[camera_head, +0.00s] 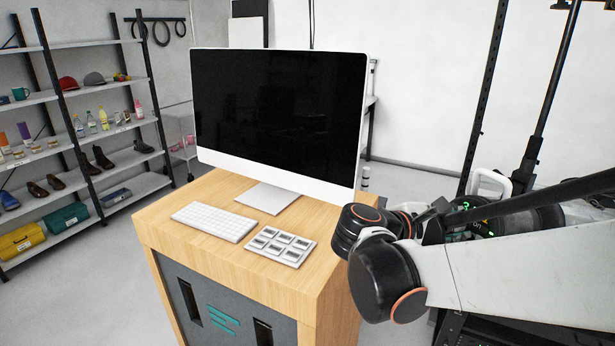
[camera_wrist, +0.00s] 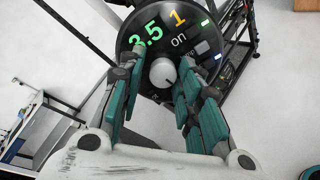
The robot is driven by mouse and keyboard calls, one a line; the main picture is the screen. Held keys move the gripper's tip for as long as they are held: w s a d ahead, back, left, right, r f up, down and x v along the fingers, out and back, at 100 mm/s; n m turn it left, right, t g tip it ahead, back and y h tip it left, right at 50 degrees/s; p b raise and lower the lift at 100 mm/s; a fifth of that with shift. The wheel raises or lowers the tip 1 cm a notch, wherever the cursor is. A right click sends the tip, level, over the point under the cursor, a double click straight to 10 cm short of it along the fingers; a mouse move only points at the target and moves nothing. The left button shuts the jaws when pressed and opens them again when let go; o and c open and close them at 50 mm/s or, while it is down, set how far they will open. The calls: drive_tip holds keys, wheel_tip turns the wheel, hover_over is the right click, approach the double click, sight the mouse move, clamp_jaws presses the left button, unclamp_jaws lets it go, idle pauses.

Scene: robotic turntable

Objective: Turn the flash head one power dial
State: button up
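The flash head's round dark back panel (camera_wrist: 180,25) fills the top of the wrist view. It shows a green 3.5, an orange 1 and the word "on". The white power dial (camera_wrist: 163,72) is at the panel's lower middle. My gripper (camera_wrist: 162,68) has its teal-padded fingers on either side of the dial, with small gaps visible; the depth between fingertips and dial is hard to judge. In the head view, my arm hides most of the flash area, where small green lights (camera_head: 466,206) show.
A wooden desk (camera_head: 230,260) with a monitor (camera_head: 280,118), keyboard (camera_head: 214,221) and button pad (camera_head: 281,246) stands left of my arm. Black stand poles (camera_head: 535,130) rise at the right. Loaded shelves (camera_head: 75,130) line the far left. Open floor shows behind the desk.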

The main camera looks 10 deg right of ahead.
drive_tip(key=shift+s+a, duration=0.25)
drive_tip(key=shift+s, duration=0.1)
drive_tip(key=shift+r, duration=0.1)
clamp_jaws()
drive_tip(key=shift+w, duration=0.1)
drive_tip(key=shift+d+m, duration=0.1)
drive_tip(key=shift+m, duration=4.2)
unclamp_jaws()
